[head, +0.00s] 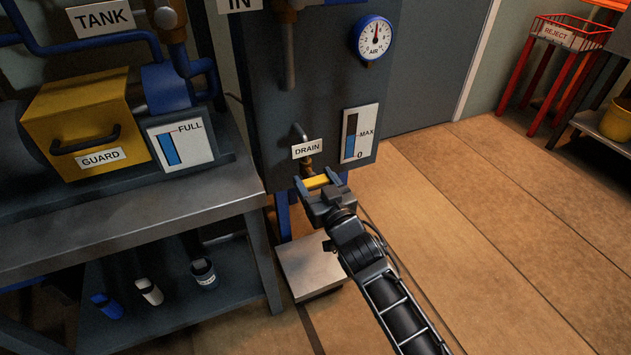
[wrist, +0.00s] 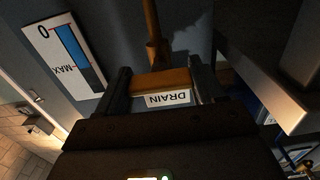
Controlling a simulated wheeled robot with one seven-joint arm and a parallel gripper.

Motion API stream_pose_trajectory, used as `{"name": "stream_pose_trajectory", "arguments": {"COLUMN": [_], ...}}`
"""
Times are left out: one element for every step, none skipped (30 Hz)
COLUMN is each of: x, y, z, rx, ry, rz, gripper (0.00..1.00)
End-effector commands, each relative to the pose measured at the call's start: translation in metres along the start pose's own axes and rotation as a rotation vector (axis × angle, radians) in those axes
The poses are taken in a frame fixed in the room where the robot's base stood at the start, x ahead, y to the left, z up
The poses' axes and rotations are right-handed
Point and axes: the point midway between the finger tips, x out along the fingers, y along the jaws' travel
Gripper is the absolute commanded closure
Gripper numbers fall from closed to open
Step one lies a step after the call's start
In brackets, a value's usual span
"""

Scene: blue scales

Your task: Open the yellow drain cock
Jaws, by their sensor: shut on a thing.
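The yellow drain cock (head: 316,182) is a short bar-shaped handle at the lower front of the dark panel, below the DRAIN label (head: 307,149). My gripper (head: 319,182) is shut on this handle, with one finger at each end of it. In the wrist view the handle (wrist: 162,80) looks orange in the shade and lies crosswise to the copper pipe (wrist: 153,35). The DRAIN label (wrist: 168,98) appears upside down there, between the fingers. The valve body is partly hidden by my gripper.
A level gauge marked MAX and 0 (head: 359,133) sits right of the cock, with the AIR dial (head: 374,40) above. A metal bench (head: 130,205) stands close on the left. A pale block (head: 308,267) is below. Open floor (head: 480,240) lies right.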

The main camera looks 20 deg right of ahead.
Motion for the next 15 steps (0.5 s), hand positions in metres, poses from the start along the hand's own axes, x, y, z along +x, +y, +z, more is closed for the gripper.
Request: {"name": "stream_pose_trajectory", "arguments": {"x": [-0.0001, -0.0001, -0.0001, -0.0001, -0.0002, -0.0002, -0.0002, -0.0002, -0.0002, -0.0002, -0.0002, -0.0002, -0.0002, -0.0003, -0.0003], "y": [0.0000, 0.0000, 0.0000, 0.0000, 0.0000, 0.0000, 0.0000, 0.0000, 0.0000, 0.0000, 0.0000, -0.0001, -0.0001, -0.0001, -0.0002], "z": [0.0001, 0.0001, 0.0001, 0.0001, 0.0002, 0.0001, 0.0002, 0.0002, 0.0002, 0.0002, 0.0002, 0.0003, 0.0003, 0.0003, 0.0003], "rx": [0.000, 0.000, 0.000, 0.000, 0.000, 0.000, 0.000, -0.001, -0.002, -0.004, -0.007, -0.014, -0.020, -0.027, -0.038], "ry": [0.000, 0.000, 0.000, 0.000, 0.000, 0.000, 0.000, 0.000, 0.000, 0.000, 0.000, 0.000, 0.000, 0.000, 0.000], "rz": [0.000, 0.000, 0.000, 0.000, 0.000, 0.000, 0.000, 0.000, 0.000, 0.000, 0.000, 0.000, 0.000, 0.000, 0.000], "gripper": [0.47, 0.49, 0.53, 0.56, 0.59, 0.62, 0.62, 0.62, 0.62, 0.62, 0.62, 0.62, 0.62, 0.62, 0.62]}}
